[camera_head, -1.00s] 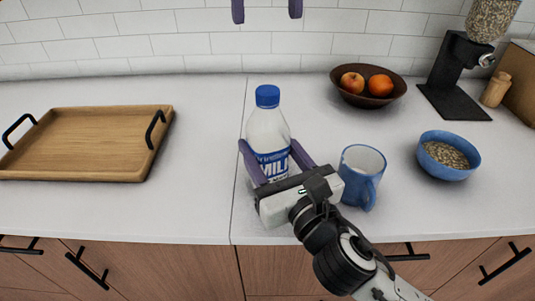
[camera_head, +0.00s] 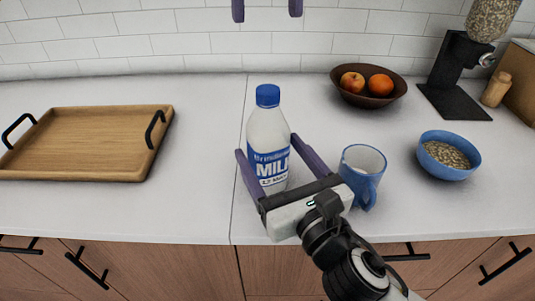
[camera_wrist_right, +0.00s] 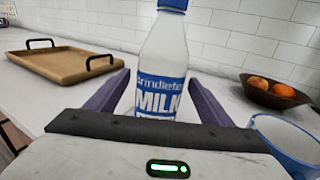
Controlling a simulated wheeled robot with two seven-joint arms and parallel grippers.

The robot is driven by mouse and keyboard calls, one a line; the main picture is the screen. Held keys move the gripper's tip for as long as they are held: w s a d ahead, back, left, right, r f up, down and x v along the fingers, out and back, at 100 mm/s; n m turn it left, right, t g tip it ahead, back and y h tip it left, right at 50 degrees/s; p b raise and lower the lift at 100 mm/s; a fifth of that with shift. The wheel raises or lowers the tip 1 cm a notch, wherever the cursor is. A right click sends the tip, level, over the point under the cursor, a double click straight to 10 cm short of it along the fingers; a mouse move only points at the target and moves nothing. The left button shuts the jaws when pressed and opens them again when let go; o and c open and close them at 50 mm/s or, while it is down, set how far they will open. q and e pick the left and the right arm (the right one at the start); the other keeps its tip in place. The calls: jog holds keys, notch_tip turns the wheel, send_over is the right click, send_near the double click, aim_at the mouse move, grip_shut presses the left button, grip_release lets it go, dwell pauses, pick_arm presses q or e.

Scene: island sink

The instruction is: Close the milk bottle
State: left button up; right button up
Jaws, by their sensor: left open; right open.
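The milk bottle (camera_head: 268,135) stands upright on the white counter, with a blue cap (camera_head: 267,95) on its top. It also shows in the right wrist view (camera_wrist_right: 163,60), where the top of its cap is cut off. My right gripper (camera_head: 267,146) is open, low in front of the bottle, with one purple finger on each side of it. In the right wrist view a gap shows between each finger and the bottle. My left gripper (camera_head: 267,10) is open and empty, with only its fingertips in view at the top edge, above and behind the bottle.
A blue mug (camera_head: 361,177) stands close to the right of my right gripper. A blue bowl of grain (camera_head: 448,155), a brown fruit bowl (camera_head: 368,98) and a black grinder (camera_head: 452,75) are farther right. A wooden tray (camera_head: 85,170) lies left. The counter between tray and bottle is clear.

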jog(key=v, duration=0.8)
jog(key=shift+b, duration=0.3)
jog(key=shift+s, duration=0.1)
